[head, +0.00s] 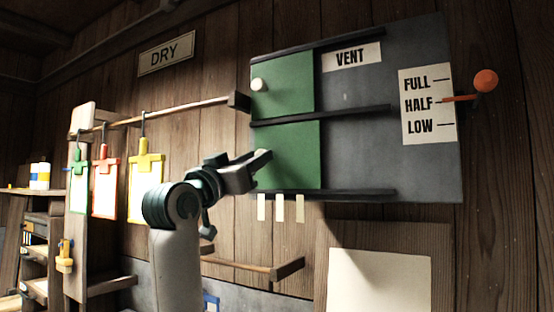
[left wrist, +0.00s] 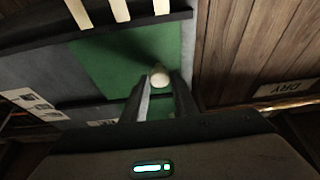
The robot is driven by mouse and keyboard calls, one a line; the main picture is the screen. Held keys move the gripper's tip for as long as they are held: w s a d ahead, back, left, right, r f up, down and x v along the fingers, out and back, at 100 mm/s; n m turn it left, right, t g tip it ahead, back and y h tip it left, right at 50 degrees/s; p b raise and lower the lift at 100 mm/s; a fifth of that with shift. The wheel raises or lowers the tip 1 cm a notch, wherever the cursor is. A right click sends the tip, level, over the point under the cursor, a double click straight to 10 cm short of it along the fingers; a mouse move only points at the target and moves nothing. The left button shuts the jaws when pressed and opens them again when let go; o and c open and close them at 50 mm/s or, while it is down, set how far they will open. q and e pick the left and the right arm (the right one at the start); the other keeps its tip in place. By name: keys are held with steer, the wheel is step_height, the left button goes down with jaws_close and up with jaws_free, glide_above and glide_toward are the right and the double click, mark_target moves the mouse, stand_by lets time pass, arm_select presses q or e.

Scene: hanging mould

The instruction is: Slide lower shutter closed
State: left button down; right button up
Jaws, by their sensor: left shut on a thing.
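The lower shutter (head: 295,160) is a green panel between two dark rails at the left of the grey vent board (head: 425,170). It also fills much of the left wrist view (left wrist: 110,55). My left gripper (head: 263,158) is at the shutter's left edge, its fingers shut on a round pale knob (left wrist: 159,76). In the head view the gripper hides this knob. The upper shutter (head: 290,88) is a matching green panel above, with its white knob (head: 258,84) free. My right gripper is not in view.
Pale strips (head: 280,208) hang below the lower rail (head: 350,192). An orange-knobbed lever (head: 485,81) points at HALF on the right.

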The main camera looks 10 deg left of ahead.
arm_select(q)
steer(key=shift+w+a+r, duration=0.1)
steer(key=shift+w+a, duration=0.1)
steer(key=shift+a, duration=0.5)
steer(key=c, duration=1.6)
jaws_free()
steer(key=shift+o, duration=0.8)
steer(key=shift+w+a, duration=0.1)
steer(key=shift+a, duration=0.05)
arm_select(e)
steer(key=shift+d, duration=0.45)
arm_select(q)
steer(key=shift+s, duration=0.2)
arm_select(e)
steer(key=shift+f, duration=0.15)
